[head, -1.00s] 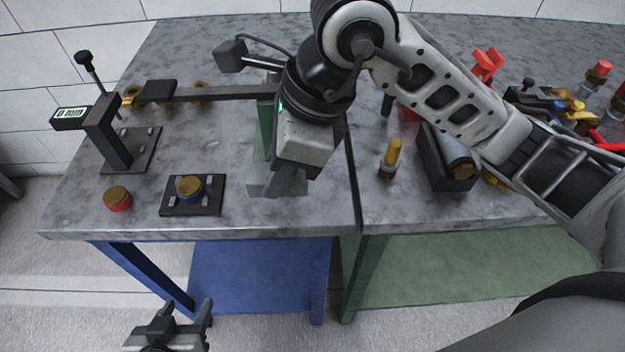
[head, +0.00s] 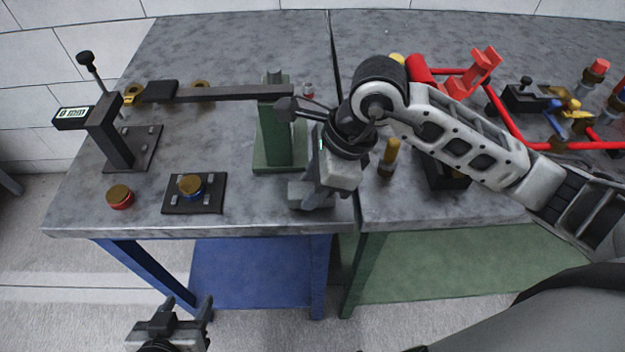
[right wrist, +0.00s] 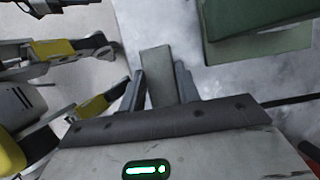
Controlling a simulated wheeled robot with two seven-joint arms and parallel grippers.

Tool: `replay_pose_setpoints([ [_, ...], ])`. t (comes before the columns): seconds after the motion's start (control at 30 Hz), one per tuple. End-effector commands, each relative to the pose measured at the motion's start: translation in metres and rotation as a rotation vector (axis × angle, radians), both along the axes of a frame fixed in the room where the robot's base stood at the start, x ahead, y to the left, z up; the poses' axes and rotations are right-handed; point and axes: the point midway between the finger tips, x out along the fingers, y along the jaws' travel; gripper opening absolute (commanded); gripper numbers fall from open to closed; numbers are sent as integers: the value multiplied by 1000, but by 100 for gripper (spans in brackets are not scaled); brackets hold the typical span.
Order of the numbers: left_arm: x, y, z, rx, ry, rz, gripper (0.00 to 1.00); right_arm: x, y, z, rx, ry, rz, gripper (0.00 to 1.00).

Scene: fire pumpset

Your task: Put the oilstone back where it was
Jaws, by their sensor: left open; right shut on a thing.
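The oilstone (right wrist: 158,75) is a grey-green block. It is between the fingers of my right gripper (right wrist: 159,88) in the right wrist view. In the head view my right gripper (head: 312,197) points down over the front right of the left table, just right of the green stand (head: 282,150). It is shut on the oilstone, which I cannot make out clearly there. Whether the oilstone touches the table cannot be told. My left gripper (head: 182,315) is open and empty, low in front of the left table.
A black stand with a display (head: 112,140), a red brass-topped piece (head: 120,197) and a black plate (head: 195,205) with a blue brass-topped piece are at left. A yellow-topped piece (head: 390,157), a partly hidden dark box (head: 440,175) and a red frame (head: 520,130) are at right.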

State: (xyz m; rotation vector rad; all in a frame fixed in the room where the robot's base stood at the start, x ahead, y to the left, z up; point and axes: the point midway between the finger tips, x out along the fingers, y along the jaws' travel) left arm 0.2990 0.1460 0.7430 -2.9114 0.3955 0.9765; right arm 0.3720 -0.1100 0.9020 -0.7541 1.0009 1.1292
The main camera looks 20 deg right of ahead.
Motion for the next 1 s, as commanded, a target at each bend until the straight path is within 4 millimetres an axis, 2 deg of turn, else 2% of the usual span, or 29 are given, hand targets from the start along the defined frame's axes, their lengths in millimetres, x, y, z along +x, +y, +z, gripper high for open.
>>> replay_pose_setpoints([
  [0.1,0,0,-4,-1,-1,1,54,0,0,-3,1,0,0,8],
  [0.13,1,0,-2,-3,-1,1,54,0,0,-3,0,1,0,38],
  [0.2,1,0,-1,-4,-3,1,54,0,0,-2,0,1,0,54],
  [0.47,3,-1,6,-8,-15,2,54,0,0,-1,0,1,0,54],
  [0.6,3,-1,8,-7,-17,4,54,0,-2,6,0,-2,-1,54],
  [0.77,3,-1,5,-9,-14,6,54,-3,-13,33,-1,-7,-1,54],
  [1.0,2,-1,1,-8,-6,6,54,-8,-32,80,-2,-6,-1,54],
])
